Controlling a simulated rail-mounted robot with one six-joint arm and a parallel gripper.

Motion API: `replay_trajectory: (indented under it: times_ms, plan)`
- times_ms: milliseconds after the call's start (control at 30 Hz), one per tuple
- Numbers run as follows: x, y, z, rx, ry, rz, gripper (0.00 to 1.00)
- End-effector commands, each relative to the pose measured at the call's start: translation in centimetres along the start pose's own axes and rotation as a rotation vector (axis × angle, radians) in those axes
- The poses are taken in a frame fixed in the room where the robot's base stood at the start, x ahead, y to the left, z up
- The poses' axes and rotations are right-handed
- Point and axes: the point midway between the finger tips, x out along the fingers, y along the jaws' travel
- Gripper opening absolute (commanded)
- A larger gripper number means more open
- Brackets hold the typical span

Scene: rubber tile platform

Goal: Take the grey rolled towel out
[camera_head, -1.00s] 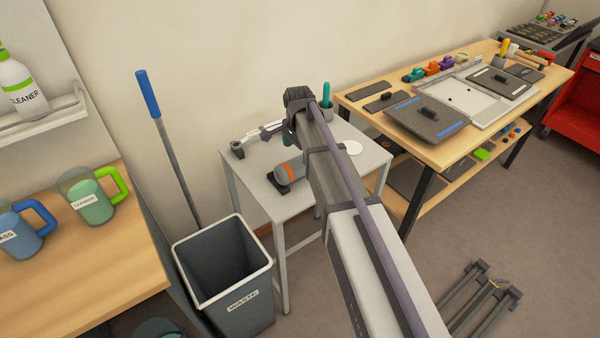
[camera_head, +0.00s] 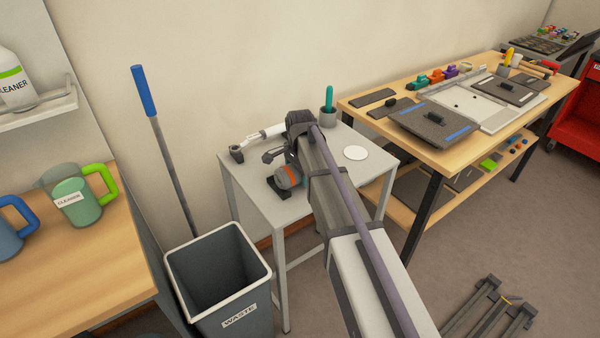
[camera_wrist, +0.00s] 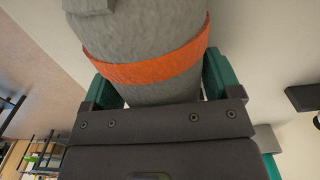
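The grey rolled towel (camera_head: 288,176) with an orange band lies on a dark support (camera_head: 279,189) on the small grey table (camera_head: 249,193). In the wrist view the towel (camera_wrist: 145,35) fills the top middle, close to the camera. My gripper (camera_wrist: 163,85) has its teal fingers spread, one on each side of the towel. The towel hides part of the fingers, and I cannot tell whether they touch it. In the head view my arm hides much of the gripper and the towel's right side.
A white disc (camera_head: 355,153) and a grey cup (camera_head: 328,117) with a teal-handled tool stand on the table. A white-and-grey tool (camera_head: 262,136) lies at its back. A waste bin (camera_head: 216,282) is at front left. A wooden workbench (camera_head: 440,155) stands to the right.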

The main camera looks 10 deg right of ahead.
Motion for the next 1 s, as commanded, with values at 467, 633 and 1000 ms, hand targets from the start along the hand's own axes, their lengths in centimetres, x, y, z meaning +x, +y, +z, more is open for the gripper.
replay_trajectory:
  times_ms: [467,633,1000]
  plan:
    - [0.0,0.0,0.0,0.0,0.0,0.0,0.43]
    - [-0.1,0.0,0.0,0.0,0.0,0.0,0.43]
    - [-7.4,0.0,0.0,0.0,0.0,0.0,0.43]
